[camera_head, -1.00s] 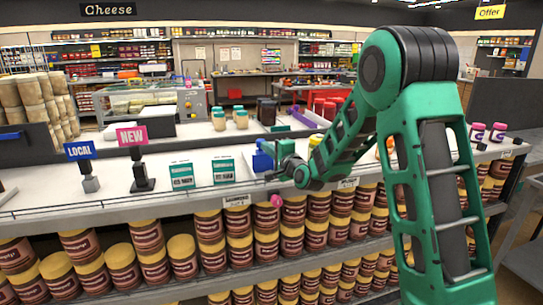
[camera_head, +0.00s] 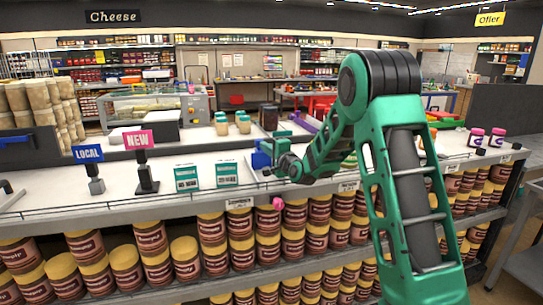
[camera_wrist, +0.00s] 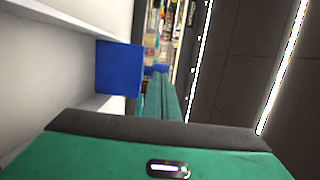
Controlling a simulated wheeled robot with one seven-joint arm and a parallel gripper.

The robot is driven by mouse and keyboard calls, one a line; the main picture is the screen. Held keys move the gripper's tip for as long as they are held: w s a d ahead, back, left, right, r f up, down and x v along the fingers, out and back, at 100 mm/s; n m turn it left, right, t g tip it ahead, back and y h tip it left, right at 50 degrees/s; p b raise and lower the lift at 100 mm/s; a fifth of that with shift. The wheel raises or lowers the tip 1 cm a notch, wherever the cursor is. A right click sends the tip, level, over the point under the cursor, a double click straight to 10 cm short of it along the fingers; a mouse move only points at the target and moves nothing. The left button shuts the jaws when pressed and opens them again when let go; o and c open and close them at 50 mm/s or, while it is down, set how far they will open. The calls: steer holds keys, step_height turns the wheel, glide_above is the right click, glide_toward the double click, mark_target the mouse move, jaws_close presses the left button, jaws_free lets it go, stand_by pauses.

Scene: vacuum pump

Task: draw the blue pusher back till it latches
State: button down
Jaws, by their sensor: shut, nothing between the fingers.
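The blue pusher (camera_head: 261,158) stands on the white shelf top, right of two teal-and-white cartons. In the wrist view a blue block (camera_wrist: 118,68) stands beside the pale shelf wall, left of the fingers. My gripper (camera_wrist: 163,82) is shut, with its green fingers pointing away from the camera. A small blue patch shows just past the fingertips; I cannot tell whether they touch it. In the head view my gripper (camera_head: 271,150) is close to the pusher on its right side, partly hidden by my wrist.
The cartons (camera_head: 187,177) and a pink NEW sign (camera_head: 138,139) stand to the left. A thin rail runs along the shelf's front edge. Brown jars (camera_head: 213,230) fill the shelves below. A pink round thing (camera_head: 278,203) is at the front edge below the gripper.

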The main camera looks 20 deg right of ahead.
steer(key=shift+n+g, duration=0.3)
steer(key=shift+n, duration=0.1)
steer(key=s, duration=0.9)
steer(key=s+d, duration=0.1)
steer(key=s, duration=0.3)
steer(key=shift+s+d+f, duration=0.1)
steer(key=shift+s+f, duration=0.05)
steer(key=shift+s, duration=0.2)
steer(key=s+d+f+n+g+h, duration=0.1)
steer(key=s+d+f+n+g, duration=0.15)
steer(key=s, duration=0.45)
steer(key=s+d+f+n+g, duration=0.1)
steer(key=s+f+n+g, duration=0.25)
steer(key=s, duration=0.25)
steer(key=s+d+f+n+g+h, duration=0.1)
steer(key=s+f+n+g, duration=0.15)
steer(key=s, duration=0.45)
steer(key=s+d+g, duration=0.2)
steer(key=s+g, duration=0.7)
steer(key=s, duration=2)
steer(key=shift+d+n, duration=0.3)
steer(key=shift+n, duration=0.15)
steer(key=shift+f, duration=0.1)
